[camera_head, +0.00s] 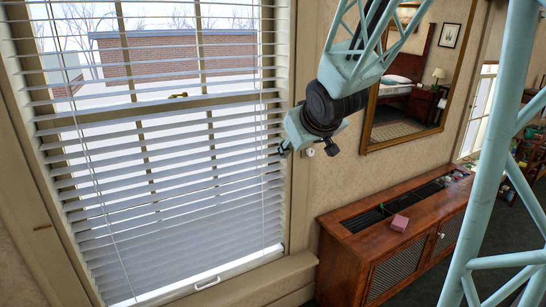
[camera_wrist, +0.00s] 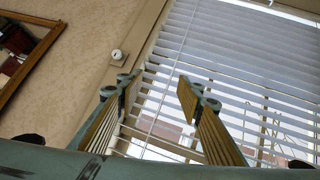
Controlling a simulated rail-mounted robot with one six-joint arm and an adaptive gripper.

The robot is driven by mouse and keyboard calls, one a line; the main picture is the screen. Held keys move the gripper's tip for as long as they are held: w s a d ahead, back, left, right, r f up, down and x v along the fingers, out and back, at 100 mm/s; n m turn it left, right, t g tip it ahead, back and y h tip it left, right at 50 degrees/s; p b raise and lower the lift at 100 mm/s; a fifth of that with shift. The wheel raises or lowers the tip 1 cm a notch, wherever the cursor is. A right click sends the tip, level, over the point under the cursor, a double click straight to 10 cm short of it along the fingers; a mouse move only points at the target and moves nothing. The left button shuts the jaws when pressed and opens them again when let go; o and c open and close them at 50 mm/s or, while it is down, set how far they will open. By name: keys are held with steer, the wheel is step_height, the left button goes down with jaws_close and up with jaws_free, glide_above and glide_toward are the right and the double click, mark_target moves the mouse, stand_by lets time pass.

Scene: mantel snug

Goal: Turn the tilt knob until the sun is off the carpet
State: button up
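The tilt knob (camera_wrist: 117,54) is a small white round knob on a pale plate on the wall beside the window frame, upper left of my fingers in the wrist view. A white spot beneath my gripper in the head view (camera_head: 309,152) appears to be it. My gripper (camera_wrist: 158,82) is open and empty, its ridged fingers spread, with the knob outside them. In the head view my gripper (camera_head: 306,150) is by the window's right frame. The white blind (camera_head: 160,180) is lowered, with gaps between its slats. A strip of dark floor (camera_head: 405,293) shows; no sun patch is clear on it.
Blind cords (camera_head: 262,130) hang in front of the slats. The wall around the knob is clear.

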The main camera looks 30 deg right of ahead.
steer(key=w+d+f+t, duration=0.1)
steer(key=w+d+f, duration=0.1)
steer(key=w+d, duration=0.4)
steer(key=n+t+y+b, duration=0.1)
steer(key=t+y, duration=0.2)
steer(key=t, duration=0.4)
glide_toward(312, 152)
steer(key=s, duration=0.4)
steer(key=shift+s+f, duration=0.15)
steer(key=shift+s, duration=0.2)
steer(key=shift+w, duration=0.15)
steer(key=shift+w+b, duration=0.6)
steer(key=shift+w, duration=6.2)
steer(key=shift+c, duration=0.7)
steer(key=c, duration=0.7)
